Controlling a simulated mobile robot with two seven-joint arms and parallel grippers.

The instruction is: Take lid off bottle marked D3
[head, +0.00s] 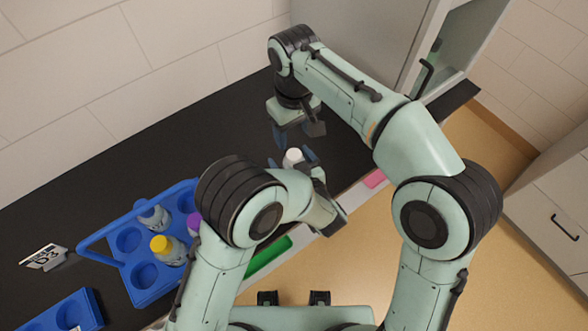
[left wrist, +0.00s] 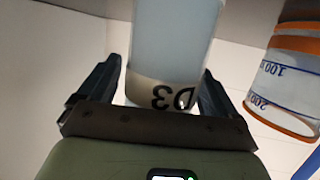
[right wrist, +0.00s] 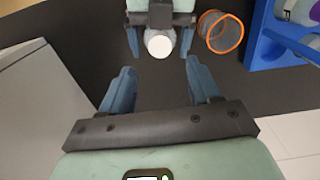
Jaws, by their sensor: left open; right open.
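The bottle marked D3 (left wrist: 170,45) stands between the fingers of my left gripper (left wrist: 160,100). Its label reads upside down in the left wrist view. Its white lid (head: 293,157) shows in the head view and, from above, in the right wrist view (right wrist: 159,44). My left gripper is open around the bottle; I cannot tell whether either finger touches it. My right gripper (right wrist: 160,85) is open and empty. In the head view the right gripper (head: 297,137) hangs above and beyond the lid, apart from it. Much of the bottle is hidden in the head view.
A beaker with an orange rim (right wrist: 220,32) is beside the bottle. A blue handled rack (head: 120,262) on the black counter (head: 110,185) holds several bottles, one yellow-capped (head: 165,248). A card (head: 45,257) and another blue rack (head: 68,312) are at left. A grey cabinet (head: 375,40) stands behind.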

